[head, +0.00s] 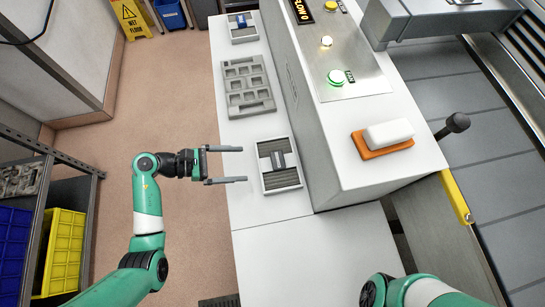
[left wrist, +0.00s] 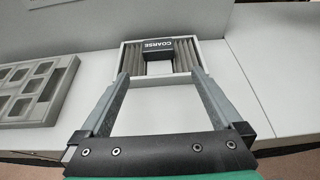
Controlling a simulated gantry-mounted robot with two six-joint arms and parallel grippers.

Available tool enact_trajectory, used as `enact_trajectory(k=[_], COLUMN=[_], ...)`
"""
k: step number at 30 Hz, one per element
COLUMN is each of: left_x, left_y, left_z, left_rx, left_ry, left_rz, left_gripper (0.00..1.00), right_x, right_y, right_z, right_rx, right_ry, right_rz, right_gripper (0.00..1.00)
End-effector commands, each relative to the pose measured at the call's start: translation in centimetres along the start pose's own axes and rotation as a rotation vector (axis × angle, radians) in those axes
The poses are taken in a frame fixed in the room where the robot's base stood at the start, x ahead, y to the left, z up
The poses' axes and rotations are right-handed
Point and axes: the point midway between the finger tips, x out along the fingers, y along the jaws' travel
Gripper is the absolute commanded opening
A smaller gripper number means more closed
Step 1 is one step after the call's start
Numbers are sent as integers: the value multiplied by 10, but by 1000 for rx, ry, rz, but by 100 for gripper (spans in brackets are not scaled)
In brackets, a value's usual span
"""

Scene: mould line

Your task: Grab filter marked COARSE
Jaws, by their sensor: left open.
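The filter marked COARSE (head: 280,166) lies flat on the white counter, a white frame with grey pleats and a dark handle across its middle. In the left wrist view the COARSE label shows upside down on the filter (left wrist: 187,57). My left gripper (head: 244,164) is open and empty, its fingertips just left of the filter in the head view. In the left wrist view the open fingers (left wrist: 160,78) point at the filter, one toward each side of its near edge. Of my right arm only a green link shows at the bottom; its gripper is out of view.
A grey tray with square pockets (head: 264,107) lies farther back on the counter. Another filter-like unit (head: 242,27) sits beyond it. The white machine housing (head: 325,130) rises close to the right of the filter. A white block on an orange base (head: 388,134) stands on top. The near counter (head: 300,250) is clear.

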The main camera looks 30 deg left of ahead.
Motion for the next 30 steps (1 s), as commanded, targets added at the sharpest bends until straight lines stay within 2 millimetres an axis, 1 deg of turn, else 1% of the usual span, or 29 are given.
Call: enact_trajectory(k=[2,7,10,12,17,20,25,27,30], left_x=[7,40,56,62,66,78,108,114,117], left_y=[0,0,0,1,1,1,2,3,3], left_z=[-1,-1,0,1,3,3,6,7,9], left_rx=[1,3,2,3,2,3,3,2,2], left_ry=[-1,-3,-3,-4,-4,-5,-5,-5,-6], left_rz=[-2,-4,-3,0,2,-1,-2,0,2], left_gripper=[100,100,100,100,100,100,100,100,100], right_x=[-2,-10,-13,-14,-14,-19,-27,-28,-28], right_y=[0,0,0,0,0,0,0,0,0], right_z=[2,9,12,13,13,17,25,26,26], right_rx=[0,0,0,0,0,0,0,0,0], right_ry=[0,0,0,0,0,0,0,0,0], right_rz=[0,0,0,0,0,0,0,0,0], right_gripper=[50,50,50,50,50,50,50,50,50])
